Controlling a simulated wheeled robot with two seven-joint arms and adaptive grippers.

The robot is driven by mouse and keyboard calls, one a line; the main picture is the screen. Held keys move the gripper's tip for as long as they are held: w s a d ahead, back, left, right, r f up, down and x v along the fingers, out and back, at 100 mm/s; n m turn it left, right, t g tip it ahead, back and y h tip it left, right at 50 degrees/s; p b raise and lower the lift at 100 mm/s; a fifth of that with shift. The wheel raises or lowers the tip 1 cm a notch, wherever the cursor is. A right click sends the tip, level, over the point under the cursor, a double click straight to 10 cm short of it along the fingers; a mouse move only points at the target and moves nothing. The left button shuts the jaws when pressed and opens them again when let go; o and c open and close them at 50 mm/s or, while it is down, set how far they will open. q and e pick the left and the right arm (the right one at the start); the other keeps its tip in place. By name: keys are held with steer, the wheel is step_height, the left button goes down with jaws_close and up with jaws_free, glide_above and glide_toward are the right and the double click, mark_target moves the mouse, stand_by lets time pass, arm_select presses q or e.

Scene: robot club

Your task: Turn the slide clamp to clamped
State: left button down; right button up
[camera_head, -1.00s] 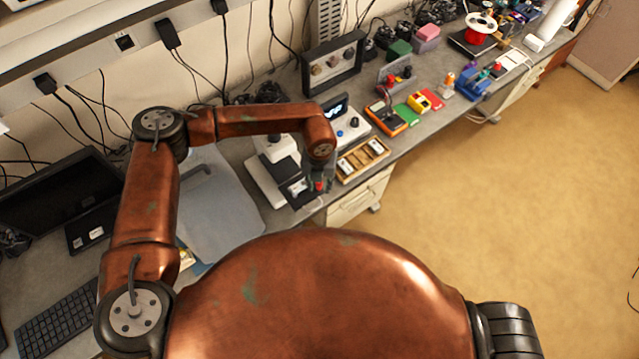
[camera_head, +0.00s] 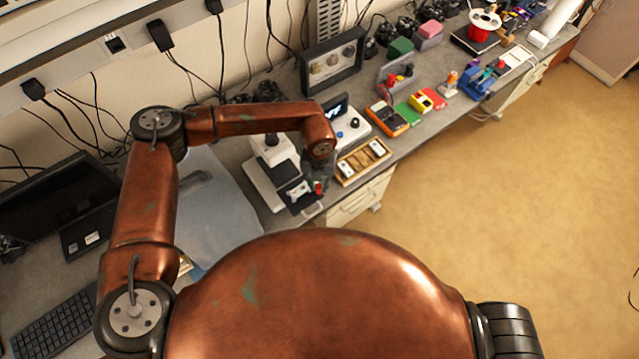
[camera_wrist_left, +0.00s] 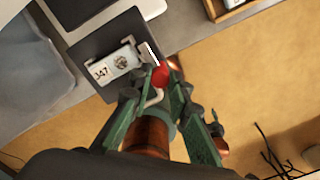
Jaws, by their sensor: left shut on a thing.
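My right gripper is out of view.
A wooden tray (camera_head: 347,178) with white pieces lies right of the device. A white box with a screen (camera_head: 349,134) stands behind it. A blue-grey mat (camera_head: 215,215) lies left. Several coloured gadgets line the bench. Open floor (camera_head: 500,200) is at right.

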arm_select(q)
steer(key=shift+f+n+b, duration=0.15)
steer(key=shift+n+b, duration=0.75)
steer(key=shift+b, duration=0.05)
steer(key=n+b, duration=0.3)
steer(key=n, duration=0.1)
steer(key=shift+w+b, duration=0.1)
steer(key=shift+b, duration=0.25)
steer(key=shift+n+b, duration=0.55)
steer(key=shift+n, duration=0.35)
steer(key=shift+r+n+b, duration=0.2)
steer(key=shift+n+b, duration=0.4)
steer(key=shift+n, duration=0.4)
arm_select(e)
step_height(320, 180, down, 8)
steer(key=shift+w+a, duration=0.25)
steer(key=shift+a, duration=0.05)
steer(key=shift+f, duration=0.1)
arm_select(q)
steer(key=shift+r, duration=0.1)
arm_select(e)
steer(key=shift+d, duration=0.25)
arm_select(q)
steer(key=c, duration=1.8)
jaws_free()
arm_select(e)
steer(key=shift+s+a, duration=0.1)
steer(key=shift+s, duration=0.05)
